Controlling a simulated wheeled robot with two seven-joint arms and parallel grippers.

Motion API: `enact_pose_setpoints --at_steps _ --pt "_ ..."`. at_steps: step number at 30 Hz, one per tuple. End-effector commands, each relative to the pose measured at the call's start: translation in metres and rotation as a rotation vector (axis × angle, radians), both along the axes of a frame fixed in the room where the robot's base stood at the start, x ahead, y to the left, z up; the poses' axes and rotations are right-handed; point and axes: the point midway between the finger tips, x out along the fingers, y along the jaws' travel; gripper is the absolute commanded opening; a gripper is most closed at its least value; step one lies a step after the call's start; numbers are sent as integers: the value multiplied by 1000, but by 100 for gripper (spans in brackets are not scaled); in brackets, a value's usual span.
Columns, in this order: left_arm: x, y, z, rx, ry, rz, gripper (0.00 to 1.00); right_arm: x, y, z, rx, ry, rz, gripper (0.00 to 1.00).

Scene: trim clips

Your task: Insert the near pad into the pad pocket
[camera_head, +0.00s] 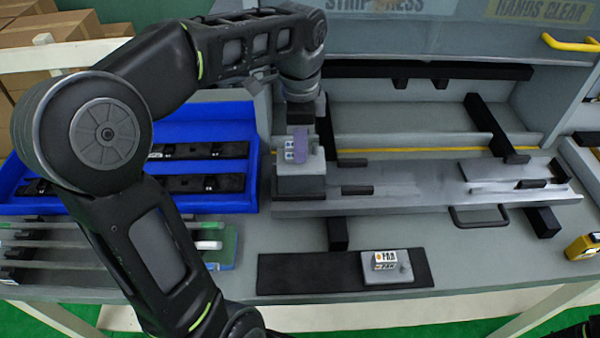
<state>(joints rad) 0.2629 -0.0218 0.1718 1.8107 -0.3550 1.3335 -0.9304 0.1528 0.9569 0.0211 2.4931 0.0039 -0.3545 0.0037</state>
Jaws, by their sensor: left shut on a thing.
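My left gripper (300,130) points down at the left end of the long grey fixture and is shut on a small purple-grey piece. I cannot tell for certain whether this piece is the near pad. A pale grey block (313,167) with blue-and-white marks sits directly below or against it. The contact and any pad pocket there are too small to make out. Another grey block (388,275) with white and orange labels lies on a black mat (310,273) at the front of the bench.
A blue tray (205,129) with dark strips stands left of the fixture. The long fixture (420,179) has a dark handle (480,218) at its front. A yellow device (583,247) is at the right edge. The bench right of the mat is clear.

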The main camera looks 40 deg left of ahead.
Motion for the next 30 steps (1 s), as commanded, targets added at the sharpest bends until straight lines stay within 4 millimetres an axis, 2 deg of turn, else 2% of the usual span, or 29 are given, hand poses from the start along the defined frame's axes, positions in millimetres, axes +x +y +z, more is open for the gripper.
enact_pose_setpoints --at_steps 3,6,16,24,30 --pt "-1 0 -20 -1 4 0 0 0 0 4 0 0 0 36" --pt "0 0 -30 0 3 -1 0 0 0 4 -1 1 0 36" --pt "0 0 -33 0 1 0 0 0 0 4 -1 1 0 36" --pt "0 0 -65 -1 3 0 0 -1 0 7 -2 3 0 36" --pt "0 0 -68 0 0 0 0 -1 0 7 -2 3 0 36"
